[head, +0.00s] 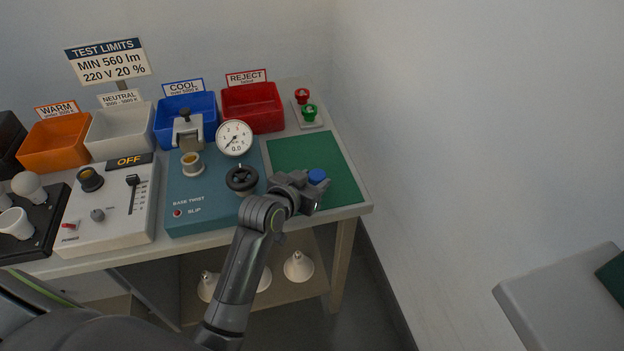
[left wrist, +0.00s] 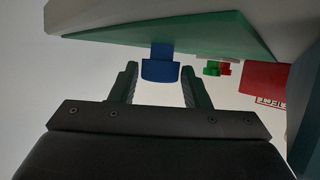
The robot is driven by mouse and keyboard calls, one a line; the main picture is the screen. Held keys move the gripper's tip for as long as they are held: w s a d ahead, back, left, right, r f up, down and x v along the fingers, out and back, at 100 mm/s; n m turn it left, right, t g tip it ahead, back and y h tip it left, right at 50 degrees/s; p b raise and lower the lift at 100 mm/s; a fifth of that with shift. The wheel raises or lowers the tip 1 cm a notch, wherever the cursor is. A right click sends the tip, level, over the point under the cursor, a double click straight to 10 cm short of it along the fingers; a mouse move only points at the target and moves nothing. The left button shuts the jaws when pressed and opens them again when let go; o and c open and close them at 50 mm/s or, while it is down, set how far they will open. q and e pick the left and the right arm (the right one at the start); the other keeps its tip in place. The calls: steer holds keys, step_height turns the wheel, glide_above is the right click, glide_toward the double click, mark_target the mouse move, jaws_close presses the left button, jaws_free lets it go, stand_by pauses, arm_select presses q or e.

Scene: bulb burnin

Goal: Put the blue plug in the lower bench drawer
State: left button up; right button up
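The blue plug (head: 317,176) is at the front right of the bench, on or just above the green mat (head: 338,178). My left gripper (head: 303,190) is right beside it at the mat's front edge. In the left wrist view the blue plug (left wrist: 160,70) shows between the two fingertips, with a thin gap on each side. My left gripper (left wrist: 160,88) is open there and not closed on the plug. My right gripper is not in view. The drawer is not clearly visible; a pale panel (head: 88,287) shows under the bench at the left.
A teal tester (head: 207,212) with a gauge (head: 235,138) and black handwheel (head: 241,179) stands left of the mat. The red reject bin (head: 252,107) and a red and green button box (head: 308,115) are behind. Lamps (head: 298,266) sit on the lower shelf.

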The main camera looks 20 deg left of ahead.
arm_select(q)
steer(key=shift+o, duration=1.2)
